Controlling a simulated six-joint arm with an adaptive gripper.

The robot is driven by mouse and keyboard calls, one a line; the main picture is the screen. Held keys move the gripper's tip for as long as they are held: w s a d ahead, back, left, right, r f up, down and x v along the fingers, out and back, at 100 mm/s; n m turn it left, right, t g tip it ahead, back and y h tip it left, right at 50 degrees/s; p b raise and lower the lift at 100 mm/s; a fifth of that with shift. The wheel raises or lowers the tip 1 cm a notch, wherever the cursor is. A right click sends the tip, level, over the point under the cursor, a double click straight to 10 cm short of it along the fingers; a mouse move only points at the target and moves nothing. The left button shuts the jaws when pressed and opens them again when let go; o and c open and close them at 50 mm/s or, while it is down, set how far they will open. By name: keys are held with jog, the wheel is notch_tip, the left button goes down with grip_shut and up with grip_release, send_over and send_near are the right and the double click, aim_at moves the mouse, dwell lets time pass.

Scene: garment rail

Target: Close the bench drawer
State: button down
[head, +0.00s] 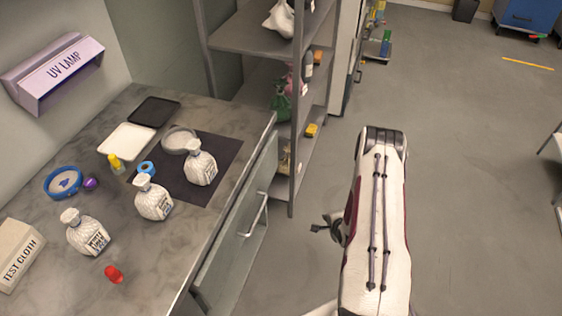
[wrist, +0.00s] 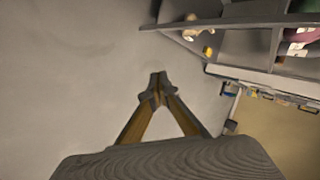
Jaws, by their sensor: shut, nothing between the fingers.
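The bench drawer (head: 232,262) is under the front edge of the grey bench at the left of the head view. Its grey front carries a pale bar handle (head: 256,214). The front appears to stand out a little from the bench edge; how far is hard to tell. My gripper (head: 322,229) is to the right of the handle, apart from it, over the open floor. In the wrist view my gripper (wrist: 157,86) has its fingertips together with nothing between them. The drawer is not clearly visible in the wrist view.
The bench top (head: 150,240) holds several white patterned bottles, a red cap (head: 114,273), trays and a test cloth box (head: 18,252). A grey shelf rack (head: 250,36) stands beyond the bench's far end.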

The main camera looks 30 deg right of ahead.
jog(key=w+a+r+t, duration=0.2)
jog(key=r+t, duration=0.1)
jog(key=r, duration=0.3)
jog(key=w+a+r+n+t+y, duration=0.1)
jog(key=w+a+r+t, duration=0.1)
jog(key=r, duration=0.3)
jog(key=w+a+r+n+t+y, duration=0.1)
jog(key=w+a+r+t, duration=0.1)
jog(key=r, duration=0.4)
jog(key=a+t, duration=0.1)
jog(key=t, duration=0.1)
jog(key=shift+r+t, duration=0.35)
jog(key=shift+t, duration=0.05)
jog(key=shift+w+a, duration=0.1)
jog(key=shift+w, duration=0.1)
send_near(276, 154)
jog(key=w+d, duration=0.2)
jog(key=w, duration=0.2)
jog(key=shift+w+a+r, duration=0.25)
jog(key=shift+w+a, duration=0.55)
jog(key=shift+a, duration=0.2)
